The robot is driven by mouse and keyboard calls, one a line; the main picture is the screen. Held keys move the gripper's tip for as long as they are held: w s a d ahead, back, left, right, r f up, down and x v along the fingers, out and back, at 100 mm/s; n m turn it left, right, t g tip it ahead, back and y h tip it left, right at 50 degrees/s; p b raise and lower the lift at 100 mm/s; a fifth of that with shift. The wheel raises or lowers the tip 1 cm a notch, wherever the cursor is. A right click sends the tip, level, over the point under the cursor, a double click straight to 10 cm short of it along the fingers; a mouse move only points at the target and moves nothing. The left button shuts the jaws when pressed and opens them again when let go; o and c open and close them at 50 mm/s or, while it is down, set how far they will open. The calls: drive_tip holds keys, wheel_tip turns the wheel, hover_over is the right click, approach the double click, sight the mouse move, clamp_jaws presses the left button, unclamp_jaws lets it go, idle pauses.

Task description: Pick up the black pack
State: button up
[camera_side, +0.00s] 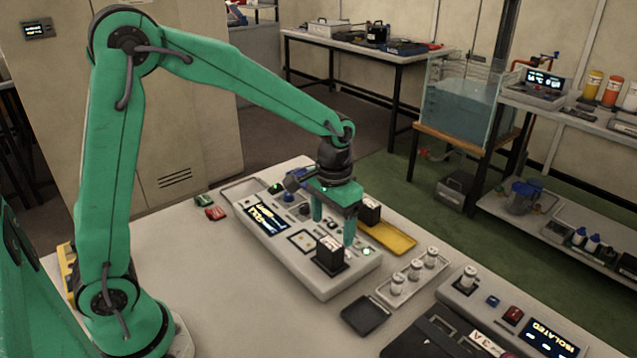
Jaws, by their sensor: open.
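A black pack (330,255) with a pale label stands upright in a socket at the near right end of a grey console (345,284). I cannot tell the exact gap in depth to either pack.
A rack with several small white cylinders (414,270) and a dark square pad (366,315) lie to the right of the console. Another device with an "ISOLATED" display (551,341) is at front right. Red and green small items (215,213) lie at left. The front left table is clear.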

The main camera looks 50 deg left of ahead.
sight(331, 243)
drive_tip(key=shift+f, duration=1.3)
drive_tip(key=shift+f, duration=0.1)
drive_tip(key=shift+f, duration=2.5)
drive_tip(key=shift+c, duration=0.3)
drive_tip(key=c, duration=1.2)
drive_tip(key=shift+c, duration=0.2)
drive_tip(key=shift+r, duration=0.15)
